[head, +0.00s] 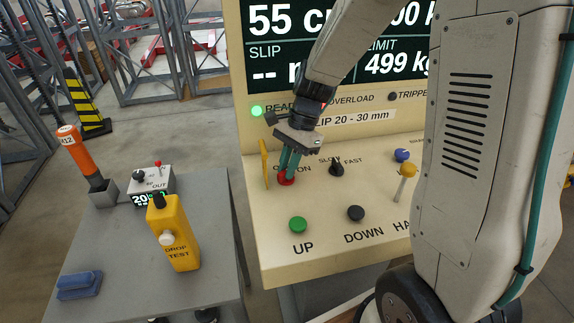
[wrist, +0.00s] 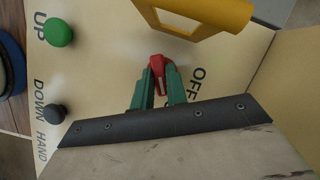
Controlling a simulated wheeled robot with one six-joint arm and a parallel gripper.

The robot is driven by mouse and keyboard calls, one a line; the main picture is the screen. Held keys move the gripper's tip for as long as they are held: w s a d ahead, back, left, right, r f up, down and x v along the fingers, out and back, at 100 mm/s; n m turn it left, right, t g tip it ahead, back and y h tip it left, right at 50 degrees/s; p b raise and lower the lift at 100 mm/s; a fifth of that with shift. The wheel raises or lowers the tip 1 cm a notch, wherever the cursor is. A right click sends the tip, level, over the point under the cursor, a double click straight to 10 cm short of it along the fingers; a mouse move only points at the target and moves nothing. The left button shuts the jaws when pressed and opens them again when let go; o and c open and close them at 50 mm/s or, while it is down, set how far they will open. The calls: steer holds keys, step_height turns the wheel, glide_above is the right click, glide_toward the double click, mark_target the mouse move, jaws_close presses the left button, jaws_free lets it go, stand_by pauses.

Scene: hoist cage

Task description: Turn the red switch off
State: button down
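The red switch (head: 287,180) is a small rotary knob on the sloped cream panel. It also shows in the wrist view (wrist: 157,66), with a pale mark on its handle. An "OFF" label is beside it in the wrist view, and "ON" shows beside it in the head view. My gripper (head: 288,168) reaches down to the switch. In the wrist view its two green fingers (wrist: 160,80) stand on either side of the red handle, close against it. The fingers partly hide the knob, and I cannot tell its exact setting.
A yellow guard (head: 265,163) stands upright beside the switch. Green UP (head: 298,224) and black DOWN (head: 356,213) buttons are nearer the front. A black selector (head: 337,168) is to the right. A grey table (head: 120,225) with a yellow pendant (head: 180,240) is left.

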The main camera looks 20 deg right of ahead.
mark_target(283, 173)
steer(key=n, duration=0.2)
steer(key=n+g+h, duration=0.1)
steer(key=n, duration=0.1)
steer(key=shift+w+n+g, duration=0.15)
steer(key=shift+n+g, duration=0.15)
steer(key=c, duration=1.4)
jaws_free()
steer(key=shift+r, duration=0.3)
step_height(283, 173, up, 3)
steer(key=shift+f, duration=0.1)
steer(key=s, duration=0.5)
steer(key=s+r, duration=0.1)
steer(key=s, duration=1)
steer(key=shift+r, duration=0.3)
